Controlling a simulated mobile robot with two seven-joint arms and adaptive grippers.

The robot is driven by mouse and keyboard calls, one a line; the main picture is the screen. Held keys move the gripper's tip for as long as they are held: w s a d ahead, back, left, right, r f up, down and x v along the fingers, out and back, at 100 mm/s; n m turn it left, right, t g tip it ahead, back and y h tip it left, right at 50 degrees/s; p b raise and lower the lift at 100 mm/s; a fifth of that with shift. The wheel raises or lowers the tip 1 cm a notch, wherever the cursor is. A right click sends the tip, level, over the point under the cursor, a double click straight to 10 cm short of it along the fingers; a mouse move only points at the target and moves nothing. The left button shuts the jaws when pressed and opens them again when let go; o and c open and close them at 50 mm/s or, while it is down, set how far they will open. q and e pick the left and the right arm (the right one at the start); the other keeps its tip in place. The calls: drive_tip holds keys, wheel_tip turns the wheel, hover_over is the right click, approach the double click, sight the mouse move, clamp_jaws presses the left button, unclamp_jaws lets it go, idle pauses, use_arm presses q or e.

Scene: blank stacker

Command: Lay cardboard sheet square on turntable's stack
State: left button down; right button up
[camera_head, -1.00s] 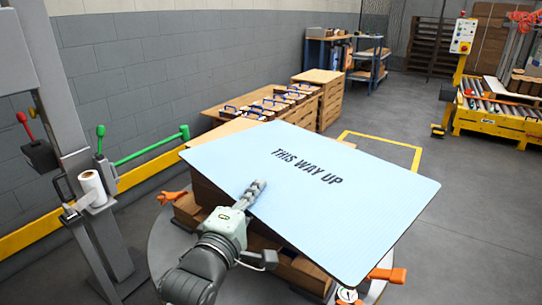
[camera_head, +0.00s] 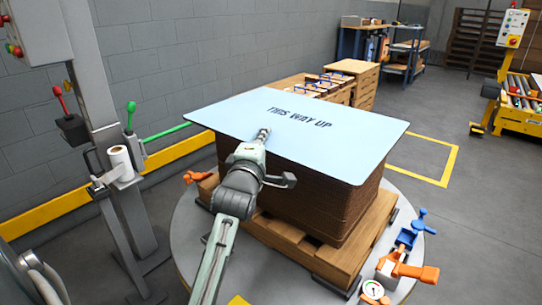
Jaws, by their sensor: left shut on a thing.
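A pale blue sheet (camera_head: 290,121) printed "THIS WAY UP" lies nearly level over a tall brown stack (camera_head: 305,205). The stack sits on a wooden pallet (camera_head: 322,255) on the round grey turntable (camera_head: 190,240). The sheet hides the stack's top, and its left corner reaches well past the stack. I cannot tell whether the sheet touches the stack or hovers just above it. My left gripper (camera_head: 262,137) is shut on the sheet's near edge, left of its middle. My right gripper is out of view.
Orange clamps (camera_head: 415,272) (camera_head: 197,177), a blue clamp (camera_head: 408,236) and a dial gauge (camera_head: 373,290) are at the turntable's rim. A grey post with levers and a white roll (camera_head: 121,162) stands left. Wooden crates (camera_head: 350,80) are behind.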

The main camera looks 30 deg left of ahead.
use_arm(q)
drive_tip(key=shift+w+d+f, duration=0.4)
drive_tip(key=shift+w+f, duration=0.05)
drive_tip(key=shift+w, duration=0.15)
wheel_tip(320, 180, down, 4)
drive_tip(key=shift+f+b, duration=0.1)
drive_tip(key=shift+b, duration=0.25)
drive_tip(key=c, duration=2.2)
unclamp_jaws()
drive_tip(key=o, duration=0.5)
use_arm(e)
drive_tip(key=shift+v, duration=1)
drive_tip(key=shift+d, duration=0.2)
